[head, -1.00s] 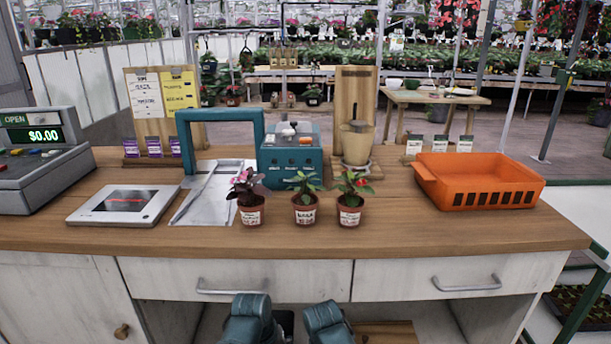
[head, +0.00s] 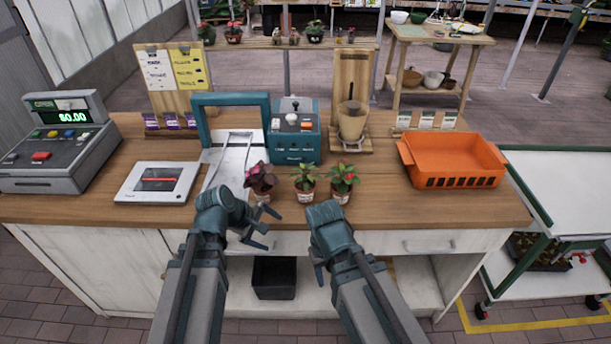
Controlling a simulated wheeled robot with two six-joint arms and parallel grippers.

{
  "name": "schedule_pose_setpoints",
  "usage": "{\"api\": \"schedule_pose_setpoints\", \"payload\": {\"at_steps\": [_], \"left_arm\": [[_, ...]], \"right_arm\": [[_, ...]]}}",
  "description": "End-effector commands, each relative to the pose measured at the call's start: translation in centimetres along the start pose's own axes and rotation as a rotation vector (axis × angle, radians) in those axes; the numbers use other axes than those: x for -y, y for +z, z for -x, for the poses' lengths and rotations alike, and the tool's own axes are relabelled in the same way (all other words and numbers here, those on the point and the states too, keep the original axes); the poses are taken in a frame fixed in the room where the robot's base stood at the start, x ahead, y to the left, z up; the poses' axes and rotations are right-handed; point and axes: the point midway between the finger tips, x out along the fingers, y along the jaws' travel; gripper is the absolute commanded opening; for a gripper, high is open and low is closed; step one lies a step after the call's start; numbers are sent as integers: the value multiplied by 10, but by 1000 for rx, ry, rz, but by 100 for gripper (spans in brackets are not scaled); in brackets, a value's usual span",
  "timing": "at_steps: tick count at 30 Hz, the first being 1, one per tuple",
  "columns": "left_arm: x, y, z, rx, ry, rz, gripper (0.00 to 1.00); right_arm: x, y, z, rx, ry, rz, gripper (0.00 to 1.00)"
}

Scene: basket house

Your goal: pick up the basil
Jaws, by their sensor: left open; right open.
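Three small potted plants stand in a row near the counter's front edge. The middle plant (head: 305,182) has plain green leaves and looks most like basil; its label is too small to read. The left plant (head: 261,182) has dark purple-pink leaves. The right plant (head: 342,182) is green with a red bloom. My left gripper (head: 262,228) is open and empty, in front of and below the left pot. My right gripper (head: 317,246) is open, in front of the counter below the middle and right pots; its fingers are partly hidden by its own body.
An orange basket (head: 452,160) sits on the counter (head: 385,195) at right. A white cart (head: 560,205) is at far right.

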Motion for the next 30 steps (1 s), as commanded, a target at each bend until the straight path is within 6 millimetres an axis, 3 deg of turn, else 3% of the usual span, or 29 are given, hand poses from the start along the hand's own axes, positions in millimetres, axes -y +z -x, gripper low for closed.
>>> {"api": "schedule_pose_setpoints", "payload": {"at_steps": [9, 15, 23, 30], "left_arm": [[-66, 2, 28, 211, 280, 779, 100], [-94, -3, 47, 360, 367, 1130, 100], [-101, -5, 52, 412, 385, 1236, 100], [-117, -3, 18, 411, 382, 1230, 100]], "right_arm": [[-1, 0, 7, 0, 0, 0, 50], [-1, 1, 10, 0, 0, 0, 50], [-1, 1, 10, 0, 0, 0, 50], [1, -1, -10, 0, 0, 0, 50]]}}
